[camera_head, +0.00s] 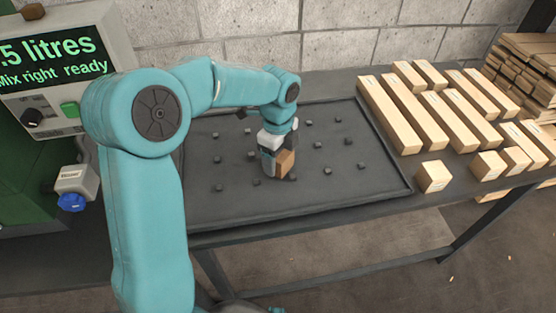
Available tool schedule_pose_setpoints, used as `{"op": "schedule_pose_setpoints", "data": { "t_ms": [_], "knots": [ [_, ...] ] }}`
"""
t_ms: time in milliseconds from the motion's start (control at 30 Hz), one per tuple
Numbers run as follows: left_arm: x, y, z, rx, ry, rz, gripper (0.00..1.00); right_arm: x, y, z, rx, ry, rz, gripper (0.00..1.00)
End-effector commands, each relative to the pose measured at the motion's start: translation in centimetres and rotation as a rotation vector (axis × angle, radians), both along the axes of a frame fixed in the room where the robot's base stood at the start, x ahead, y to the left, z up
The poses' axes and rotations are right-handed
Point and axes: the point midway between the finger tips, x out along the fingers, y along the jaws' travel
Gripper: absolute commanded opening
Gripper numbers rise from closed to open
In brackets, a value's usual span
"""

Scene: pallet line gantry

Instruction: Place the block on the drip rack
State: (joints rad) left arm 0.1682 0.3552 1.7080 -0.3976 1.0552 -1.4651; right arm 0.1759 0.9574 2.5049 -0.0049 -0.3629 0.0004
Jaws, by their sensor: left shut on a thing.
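The drip rack (230,203) is a dark shallow tray with a raised rim and several small dark pegs, lying on a dark table. A brown wooden block (286,161) is at its middle, darker than the other wood. My left gripper (272,165) points down and is shut on the block. The gripper covers the block's left part. The block is low over the rack among the pegs; I cannot tell whether it touches them. My right gripper is not in view.
Several pale wooden beams (388,113) and short blocks (433,176) lie on the table right of the rack. A green and grey machine (60,125) with a display reading "Mix right ready" stands at the left. A block wall is behind.

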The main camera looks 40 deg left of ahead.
Motion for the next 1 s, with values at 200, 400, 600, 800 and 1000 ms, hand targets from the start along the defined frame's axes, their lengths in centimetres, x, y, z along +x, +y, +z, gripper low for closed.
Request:
{"op": "schedule_pose_setpoints", "data": {
  "t_ms": [200, 400, 600, 800, 1000],
  "knots": [
    [0.0, 0.0, -1.0, 0.000, -0.001, -0.001, 0.29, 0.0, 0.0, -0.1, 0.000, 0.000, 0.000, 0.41],
    [0.0, 0.0, -1.2, 0.000, -0.001, -0.001, 0.29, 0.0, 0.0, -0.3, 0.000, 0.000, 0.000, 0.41],
    [0.0, 0.0, -1.3, 0.000, 0.000, -0.001, 0.91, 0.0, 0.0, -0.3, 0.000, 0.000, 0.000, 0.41],
    [0.0, 0.0, -1.2, 0.000, 0.000, -0.001, 0.91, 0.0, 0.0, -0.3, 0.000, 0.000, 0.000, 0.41],
    [0.1, 0.0, 0.6, 0.000, -0.004, 0.001, 0.91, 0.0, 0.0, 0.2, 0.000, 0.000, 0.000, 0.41]
  ]
}}
